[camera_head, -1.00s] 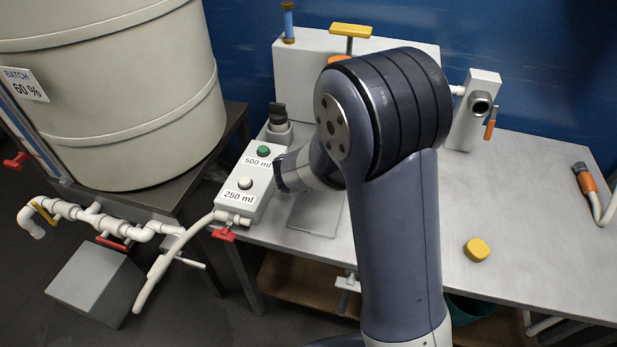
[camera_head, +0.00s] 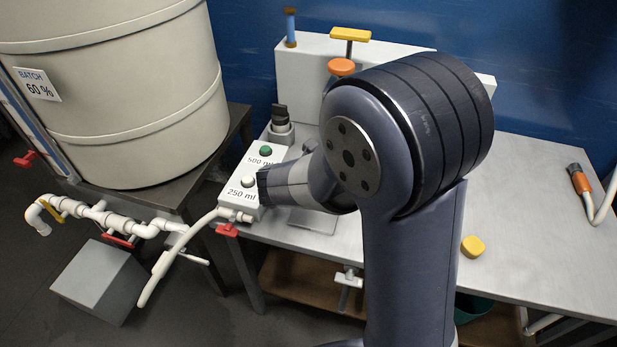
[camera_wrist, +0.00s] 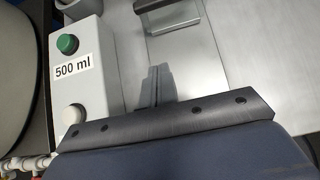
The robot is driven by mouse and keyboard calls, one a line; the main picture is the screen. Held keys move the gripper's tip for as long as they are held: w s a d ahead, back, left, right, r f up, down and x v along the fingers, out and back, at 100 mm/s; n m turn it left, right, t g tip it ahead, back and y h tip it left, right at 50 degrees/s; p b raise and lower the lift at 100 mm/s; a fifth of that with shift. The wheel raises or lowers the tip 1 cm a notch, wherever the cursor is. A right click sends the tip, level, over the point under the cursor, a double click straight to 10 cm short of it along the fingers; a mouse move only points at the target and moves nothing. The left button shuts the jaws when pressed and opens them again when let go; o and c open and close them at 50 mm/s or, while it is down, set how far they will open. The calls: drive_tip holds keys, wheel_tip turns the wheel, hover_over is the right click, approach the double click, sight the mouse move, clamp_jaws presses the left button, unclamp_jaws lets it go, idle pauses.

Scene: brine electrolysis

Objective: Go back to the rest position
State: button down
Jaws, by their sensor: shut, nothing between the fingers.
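My gripper (camera_wrist: 158,84) shows in the wrist view as two grey fingers held together, with nothing between them. They point away from the camera, above the bench, to the right of the white button box. In the head view my arm's wrist hangs over the right side of that box (camera_head: 218,197) and hides the fingers. The box has a green button (camera_head: 265,151) labelled 500 ml and a white button (camera_head: 248,181) labelled 250 ml. In the wrist view the green button (camera_wrist: 67,44) and white button (camera_wrist: 74,114) stand left of the fingers, apart from them.
A large beige tank (camera_head: 130,90) stands at the left, with white pipes (camera_head: 110,220) below. Behind my arm is a white panel (camera_head: 310,70) with an orange knob (camera_head: 341,67). The right of the bench is mostly clear.

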drive_tip(key=v, duration=0.4)
drive_tip(key=shift+s+a+r+p, duration=0.1)
drive_tip(key=shift+s+r+p, duration=0.1)
drive_tip(key=shift+p, duration=0.1)
drive_tip(key=shift+w+f, duration=0.1)
drive_tip(key=shift+f, duration=0.05)
